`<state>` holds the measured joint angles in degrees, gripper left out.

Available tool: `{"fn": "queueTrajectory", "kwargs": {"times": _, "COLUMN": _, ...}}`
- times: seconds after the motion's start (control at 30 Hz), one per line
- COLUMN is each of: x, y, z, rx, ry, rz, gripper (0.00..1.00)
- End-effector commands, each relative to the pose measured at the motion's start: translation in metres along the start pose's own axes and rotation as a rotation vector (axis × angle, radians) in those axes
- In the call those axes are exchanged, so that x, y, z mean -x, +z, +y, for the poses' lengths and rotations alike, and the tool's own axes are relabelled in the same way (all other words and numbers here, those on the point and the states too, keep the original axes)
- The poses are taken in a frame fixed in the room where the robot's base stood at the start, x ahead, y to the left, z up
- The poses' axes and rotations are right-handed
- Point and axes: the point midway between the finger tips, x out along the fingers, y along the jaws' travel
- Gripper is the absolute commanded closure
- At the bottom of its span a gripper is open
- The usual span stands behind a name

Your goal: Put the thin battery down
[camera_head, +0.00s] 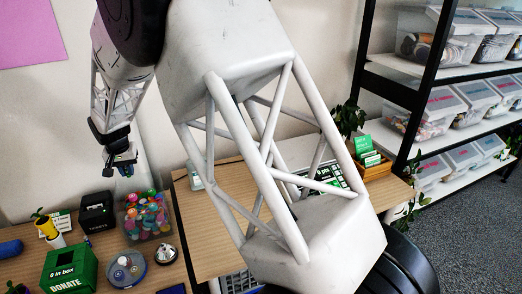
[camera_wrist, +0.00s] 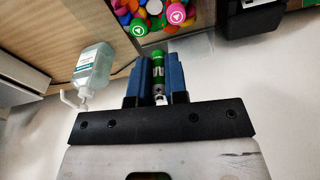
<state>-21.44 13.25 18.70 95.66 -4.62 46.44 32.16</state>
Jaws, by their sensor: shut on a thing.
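The thin battery (camera_wrist: 158,68) is green with a dark band and a pale metal end, and sits between the blue fingers of my gripper (camera_wrist: 156,75) in the wrist view. My gripper is shut on it. In the head view my gripper (camera_head: 124,165) is at the left, in the air above the back of the wooden table (camera_head: 192,240). The battery is too small to make out clearly there. The surface directly under the battery is partly hidden by the fingers.
A clear bin of colourful round things (camera_head: 146,215) stands below my gripper. A black box (camera_head: 97,211), a green donate box (camera_head: 70,270), a round dish (camera_head: 126,268) and a bell (camera_head: 167,254) stand nearby. A pump bottle (camera_wrist: 95,66) is left of my gripper in the wrist view.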

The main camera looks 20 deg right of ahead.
Motion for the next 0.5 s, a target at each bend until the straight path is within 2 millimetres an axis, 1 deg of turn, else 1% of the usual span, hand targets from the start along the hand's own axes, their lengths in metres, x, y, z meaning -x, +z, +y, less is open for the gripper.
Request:
{"fn": "queueTrajectory", "kwargs": {"times": 0.03, "x": -0.001, "y": -0.008, "z": 0.014, "rx": -0.016, "ry": 0.002, "rz": 0.0, "gripper": 1.0}}
{"fn": "queueTrajectory", "kwargs": {"times": 0.3, "x": -0.005, "y": -0.041, "z": 0.083, "rx": -0.087, "ry": 0.011, "rz": 0.0, "gripper": 1.0}}
{"fn": "queueTrajectory", "kwargs": {"times": 0.5, "x": -0.007, "y": -0.061, "z": 0.135, "rx": -0.139, "ry": 0.017, "rz": 0.0, "gripper": 1.0}}
